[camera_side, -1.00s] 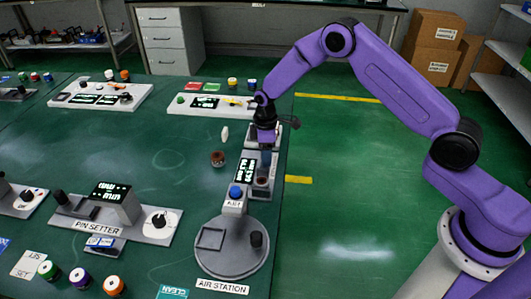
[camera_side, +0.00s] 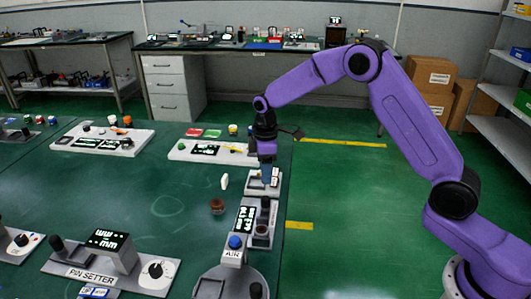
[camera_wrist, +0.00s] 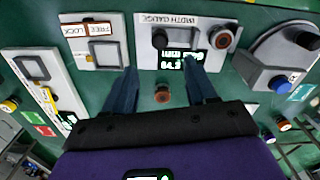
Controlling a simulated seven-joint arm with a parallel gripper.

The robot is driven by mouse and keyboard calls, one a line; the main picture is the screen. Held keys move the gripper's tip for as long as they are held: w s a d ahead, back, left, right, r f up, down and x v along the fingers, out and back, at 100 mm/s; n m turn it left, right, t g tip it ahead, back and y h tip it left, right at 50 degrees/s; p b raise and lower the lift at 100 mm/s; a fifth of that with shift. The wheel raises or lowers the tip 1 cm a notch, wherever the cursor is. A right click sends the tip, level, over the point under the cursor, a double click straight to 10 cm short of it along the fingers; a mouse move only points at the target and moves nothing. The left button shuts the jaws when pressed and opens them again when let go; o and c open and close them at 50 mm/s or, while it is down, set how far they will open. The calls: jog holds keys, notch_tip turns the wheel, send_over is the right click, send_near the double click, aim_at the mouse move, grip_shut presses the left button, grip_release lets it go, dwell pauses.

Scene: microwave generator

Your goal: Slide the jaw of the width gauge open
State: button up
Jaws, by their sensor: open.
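The width gauge is a white plate (camera_wrist: 199,26) with a lit display (camera_wrist: 172,61), a black knob (camera_wrist: 160,39) at left and a dark red-ringed round part (camera_wrist: 221,38) at right. In the side view, its display (camera_side: 244,219) stands just behind the air station. I cannot tell clearly which part is the sliding jaw. My gripper (camera_wrist: 160,69) is open and empty; its blue fingers straddle the display in the wrist picture, apparently above the bench. In the side view my gripper (camera_side: 267,178) points down, overlapping the block behind the gauge; the exact height gap is unclear.
A brown spool (camera_side: 217,206) stands left of the gauge. The FREE/LOCK block (camera_wrist: 94,40) is beside it. The air station's blue button (camera_side: 236,242) is in front. The pin setter (camera_side: 110,256) is front left; open bench lies between.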

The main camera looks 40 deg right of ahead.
jog(key=shift+r, duration=2.65)
jog(key=s+a+r, duration=0.2)
jog(key=s+r, duration=0.1)
jog(key=s, duration=0.7)
jog(key=s+a+r, duration=0.2)
jog(key=s, duration=0.8)
jog(key=s+d, duration=0.4)
jog(key=s, duration=0.6)
jog(key=s+d+n, duration=0.1)
jog(key=s+d, duration=0.3)
jog(key=s, duration=0.6)
jog(key=shift+d+f, duration=0.15)
jog(key=shift+f, duration=0.25)
